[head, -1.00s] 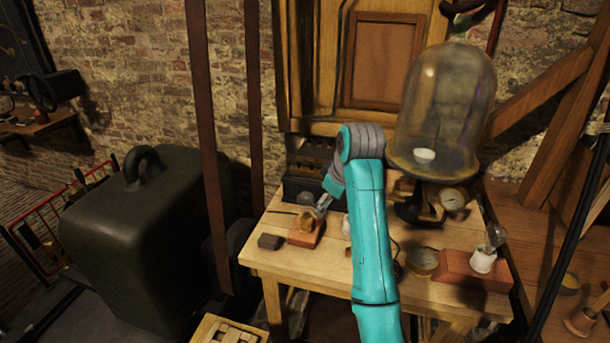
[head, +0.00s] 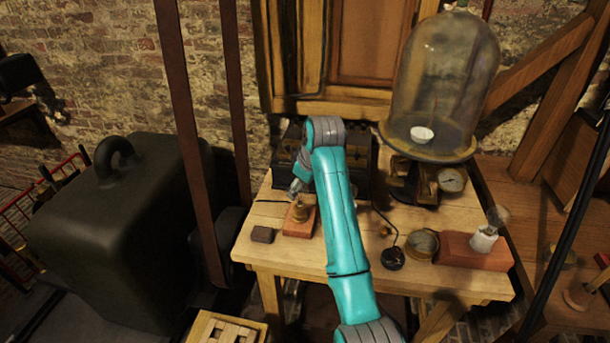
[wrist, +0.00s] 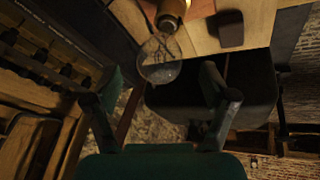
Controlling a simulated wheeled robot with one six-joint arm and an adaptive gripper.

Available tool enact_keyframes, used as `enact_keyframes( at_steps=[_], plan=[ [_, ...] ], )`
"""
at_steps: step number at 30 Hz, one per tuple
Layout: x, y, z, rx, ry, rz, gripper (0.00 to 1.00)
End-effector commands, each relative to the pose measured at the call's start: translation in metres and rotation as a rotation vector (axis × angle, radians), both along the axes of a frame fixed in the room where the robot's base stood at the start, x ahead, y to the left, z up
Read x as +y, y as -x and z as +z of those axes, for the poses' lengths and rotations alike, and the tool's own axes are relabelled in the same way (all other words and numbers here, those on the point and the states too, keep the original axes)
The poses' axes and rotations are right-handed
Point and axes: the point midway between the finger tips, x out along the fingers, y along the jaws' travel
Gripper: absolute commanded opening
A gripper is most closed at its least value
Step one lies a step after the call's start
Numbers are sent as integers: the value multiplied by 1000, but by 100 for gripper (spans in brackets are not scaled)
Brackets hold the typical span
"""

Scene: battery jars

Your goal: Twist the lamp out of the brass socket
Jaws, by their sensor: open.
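The brass socket (head: 300,212) stands on a reddish block (head: 298,228) at the left of the wooden table. In the wrist view the brass socket (wrist: 171,10) is at the top, with the clear glass lamp (wrist: 160,60) joined to it.
A dark small block (head: 262,235) lies left of the socket's block. A black-fronted box (head: 355,175) stands behind. To the right are a round brass dish (head: 422,243), a white socket (head: 484,240) with another bulb, and a glass dome (head: 445,85).

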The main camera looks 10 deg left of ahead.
Motion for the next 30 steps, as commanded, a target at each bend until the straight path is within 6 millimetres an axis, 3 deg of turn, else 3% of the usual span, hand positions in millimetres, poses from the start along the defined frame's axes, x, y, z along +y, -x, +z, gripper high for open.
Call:
enact_keyframes(
  at_steps=[9, 20, 23, 29, 30],
  plan=[
    [9, -12, -31, 1, 0, 0, 84],
    [10, -13, -35, 0, 0, 0, 84],
    [10, -13, -35, 0, 0, 0, 64],
    [10, -13, -35, 0, 0, 0, 14],
    [10, -13, -35, 0, 0, 0, 11]
  ],
)
